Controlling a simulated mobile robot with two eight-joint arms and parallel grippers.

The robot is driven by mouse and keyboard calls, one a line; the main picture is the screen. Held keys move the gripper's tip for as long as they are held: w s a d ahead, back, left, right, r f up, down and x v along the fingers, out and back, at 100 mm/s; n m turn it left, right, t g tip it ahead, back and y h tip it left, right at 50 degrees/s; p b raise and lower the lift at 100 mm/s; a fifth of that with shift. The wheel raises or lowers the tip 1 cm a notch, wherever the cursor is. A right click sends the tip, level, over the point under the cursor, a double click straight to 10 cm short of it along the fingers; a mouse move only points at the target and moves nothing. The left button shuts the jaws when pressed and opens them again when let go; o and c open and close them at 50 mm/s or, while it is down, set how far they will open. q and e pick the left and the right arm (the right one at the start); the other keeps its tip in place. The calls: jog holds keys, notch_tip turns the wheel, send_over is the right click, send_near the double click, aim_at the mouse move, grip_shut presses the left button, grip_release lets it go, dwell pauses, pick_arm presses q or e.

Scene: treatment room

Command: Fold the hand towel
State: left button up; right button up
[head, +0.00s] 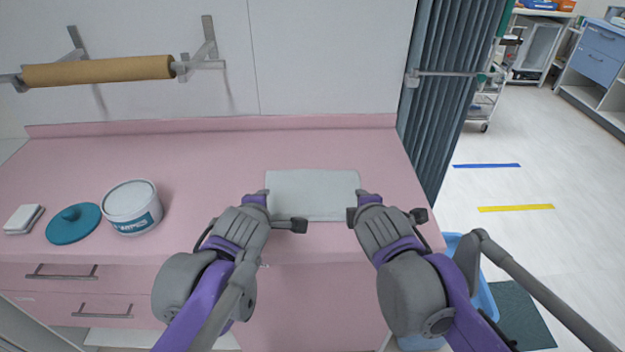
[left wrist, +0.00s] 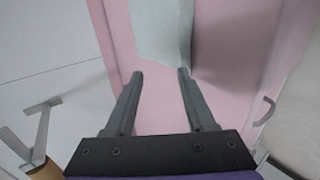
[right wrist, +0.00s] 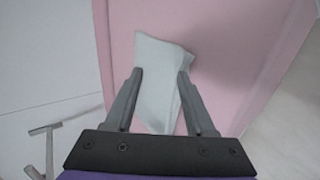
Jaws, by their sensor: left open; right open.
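The hand towel (head: 313,193) is a pale grey-white rectangle lying on the pink counter near its front edge. A line across it in the right wrist view (right wrist: 158,55) suggests overlapping layers, but I cannot tell for sure. My left gripper (head: 276,212) is open at the towel's left end; in the left wrist view the towel (left wrist: 164,28) lies just beyond the fingertips. My right gripper (head: 362,206) is open at the towel's right end. In the right wrist view, part of the towel shows between its fingers (right wrist: 160,72). Neither gripper visibly holds cloth.
A white tub (head: 132,205) with a blue label, a teal lid (head: 73,223) and a white stack of pads (head: 23,219) sit on the left of the counter (head: 230,160). A brown paper roll (head: 100,71) hangs on the wall. The counter behind the towel is clear.

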pick_arm(q)
jog(key=s+r, duration=0.5)
jog(key=r, duration=0.1)
jog(key=shift+r, duration=0.3)
pick_arm(e)
jog(key=s+r, duration=0.5)
jog(key=r, duration=0.1)
jog(key=shift+r, duration=0.3)
